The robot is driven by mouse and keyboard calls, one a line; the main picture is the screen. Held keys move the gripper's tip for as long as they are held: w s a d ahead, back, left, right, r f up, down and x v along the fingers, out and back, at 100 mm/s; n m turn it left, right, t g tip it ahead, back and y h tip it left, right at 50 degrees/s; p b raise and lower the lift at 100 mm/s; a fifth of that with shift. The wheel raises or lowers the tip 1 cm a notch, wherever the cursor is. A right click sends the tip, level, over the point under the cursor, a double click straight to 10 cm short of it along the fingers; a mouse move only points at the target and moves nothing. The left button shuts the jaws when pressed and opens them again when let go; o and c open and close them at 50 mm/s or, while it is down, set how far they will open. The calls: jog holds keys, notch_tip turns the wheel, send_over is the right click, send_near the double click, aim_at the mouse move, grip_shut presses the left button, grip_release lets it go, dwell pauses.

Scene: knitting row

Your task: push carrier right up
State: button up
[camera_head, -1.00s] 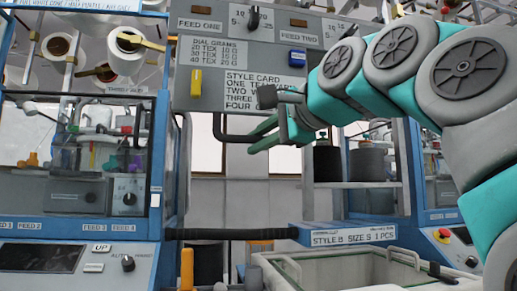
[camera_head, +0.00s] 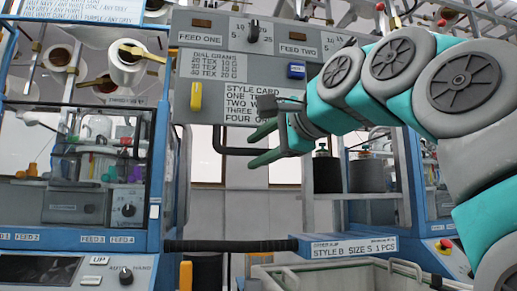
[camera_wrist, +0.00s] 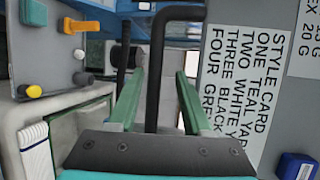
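My gripper (camera_head: 252,147) is in the middle of the head view, in front of the grey control panel's lower edge. Its two green fingers are spread apart, with nothing held between them. In the wrist view my gripper (camera_wrist: 160,76) also shows open. A black pipe (camera_wrist: 157,75) appears between the fingers there, apparently behind them. I cannot tell which part is the carrier. The wrist view shows a yellow knob (camera_wrist: 34,91) and an orange knob (camera_wrist: 63,25) at left.
The grey panel (camera_head: 290,100) hangs close to my gripper and carries a yellow switch (camera_head: 196,96) and a blue switch (camera_head: 296,71). A style card (camera_wrist: 232,85) shows in the wrist view. A dark horizontal tube (camera_head: 225,245) and an open-topped bin (camera_head: 345,275) lie below.

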jog(key=v, duration=0.7)
jog(key=shift+s+d, duration=0.25)
jog(key=shift+d, duration=0.05)
jog(key=shift+s, duration=0.1)
dwell(0.3)
